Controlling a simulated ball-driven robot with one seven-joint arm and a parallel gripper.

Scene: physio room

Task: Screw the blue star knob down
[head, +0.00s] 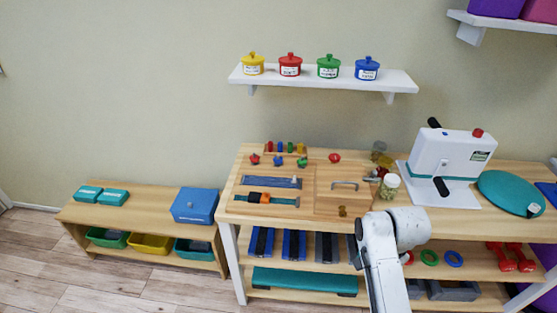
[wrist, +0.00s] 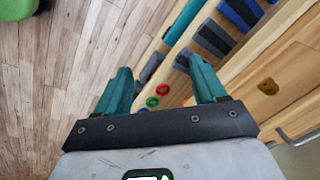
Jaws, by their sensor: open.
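The blue star knob (head: 278,161) sits on the wooden board on the bench, between a red star knob (head: 254,159) and a green star knob (head: 302,162). It is small here, so its height on its thread cannot be told. My gripper (wrist: 158,82) shows in the wrist view with its teal fingers wide apart and nothing between them. It points down past the bench front toward the lower shelf and floor, away from the knob. The knob is out of the wrist view. In the head view my arm (head: 385,255) rises in front of the bench; the gripper is not visible there.
The wooden bench (head: 460,225) holds jars, a white crank machine (head: 453,157) and a teal cushion (head: 510,193). Another red knob (head: 335,157) and a handle (head: 345,185) are right of the star knobs. A wall shelf (head: 325,79) with lidded pots hangs above.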

